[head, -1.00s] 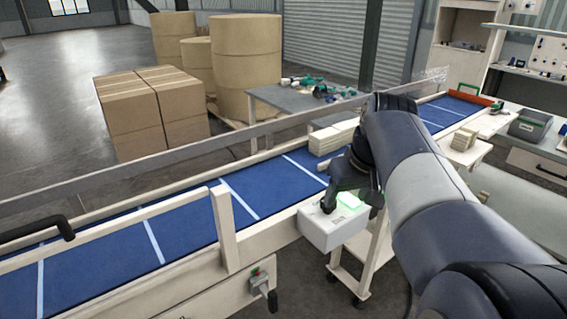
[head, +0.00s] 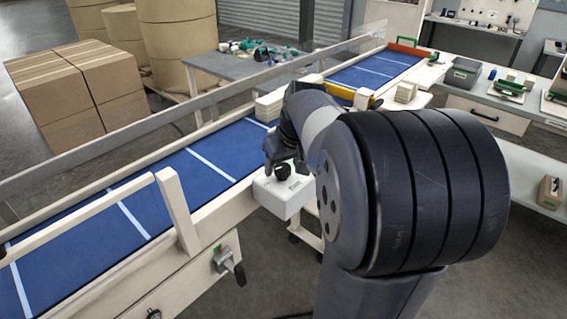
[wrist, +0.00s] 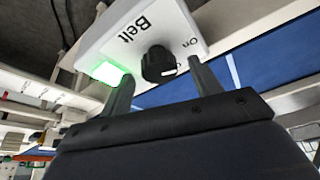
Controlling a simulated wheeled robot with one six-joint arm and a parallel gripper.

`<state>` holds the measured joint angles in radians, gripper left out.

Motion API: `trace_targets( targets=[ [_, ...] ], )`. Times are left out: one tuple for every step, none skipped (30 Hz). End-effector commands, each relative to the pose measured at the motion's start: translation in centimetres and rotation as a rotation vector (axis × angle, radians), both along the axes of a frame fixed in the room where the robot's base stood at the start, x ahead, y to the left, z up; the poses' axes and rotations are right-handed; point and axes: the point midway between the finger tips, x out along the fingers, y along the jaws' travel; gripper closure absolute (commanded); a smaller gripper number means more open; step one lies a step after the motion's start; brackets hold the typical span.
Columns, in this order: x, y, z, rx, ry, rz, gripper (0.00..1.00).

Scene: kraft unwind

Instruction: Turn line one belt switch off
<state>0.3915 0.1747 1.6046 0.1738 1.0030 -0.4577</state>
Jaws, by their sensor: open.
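The line one belt switch is a black round knob (wrist: 158,63) on a white box (wrist: 135,32) marked "Belt" and "On". A green lamp (wrist: 106,72) glows on the box. The other label by the knob is mostly hidden, and I cannot tell clearly where the knob points. My gripper (wrist: 161,72) is open, with one finger to each side of the knob in the wrist view; contact is not clear. In the head view the knob (head: 284,172) sits on the box (head: 279,195) beside the conveyor, just below my gripper (head: 283,158).
The blue conveyor belt (head: 150,197) runs diagonally past the box, with a pale rail (head: 85,216) along its near side. A lever switch (head: 229,264) is on the conveyor's front. Stacked cartons (head: 62,85) and paper rolls (head: 178,40) stand behind. Floor is open at the lower right.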

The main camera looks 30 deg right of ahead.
Motion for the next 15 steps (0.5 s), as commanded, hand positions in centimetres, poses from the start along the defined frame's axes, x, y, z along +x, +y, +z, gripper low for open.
trace_targets(
  targets=[
    [0.09, 0.01, -0.23, 0.000, 0.001, 0.000, 0.40],
    [0.12, 0.01, -0.31, 0.000, 0.001, 0.000, 0.40],
    [0.14, 0.01, -0.39, 0.000, 0.001, 0.000, 0.40],
    [0.15, 0.01, -0.40, 0.000, 0.001, 0.000, 0.40],
    [0.15, 0.01, -0.41, 0.000, 0.001, 0.000, 0.40],
    [0.15, 0.01, -0.41, 0.000, 0.000, 0.000, 0.40],
    [0.15, 0.01, -0.40, 0.000, 0.000, 0.000, 0.40],
    [0.15, 0.01, -0.40, 0.000, 0.000, 0.000, 0.40],
    [0.14, 0.01, -0.40, 0.000, 0.000, 0.000, 0.40],
    [0.14, 0.01, -0.40, 0.000, 0.000, 0.000, 0.41],
    [0.14, 0.01, -0.39, 0.000, 0.000, 0.000, 0.43],
    [0.14, 0.01, -0.39, 0.000, 0.000, 0.000, 0.46],
    [0.14, 0.01, -0.39, 0.000, 0.000, 0.000, 0.49],
    [0.14, 0.01, -0.39, 0.000, 0.000, 0.000, 0.51],
    [0.13, 0.01, -0.38, 0.000, 0.000, 0.000, 0.55]
  ],
)
